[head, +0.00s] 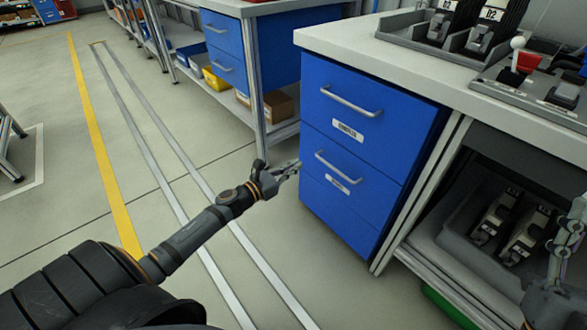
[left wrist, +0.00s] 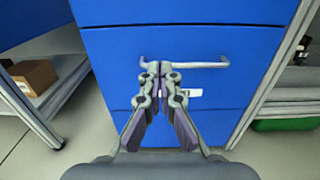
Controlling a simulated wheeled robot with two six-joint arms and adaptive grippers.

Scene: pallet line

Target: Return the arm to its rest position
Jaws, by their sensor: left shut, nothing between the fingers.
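My left gripper (head: 292,169) is shut and empty, in front of the blue drawer cabinet. In the left wrist view its fingertips (left wrist: 161,68) meet in front of the left part of a grey drawer handle (left wrist: 205,65). I cannot tell whether they touch it. In the head view the lower handle (head: 338,168) lies just right of the fingertips. The upper drawer (head: 375,90) and lower drawer (head: 350,165) look closed. My right gripper (head: 570,230) is partly in view at the right edge, and its fingers are too unclear to judge.
A grey worktop (head: 345,42) overhangs the cabinet and carries dark fixtures. A tray (head: 455,235) with dark parts sits on the shelf at right. Another bench with blue drawers (head: 225,52) stands behind.

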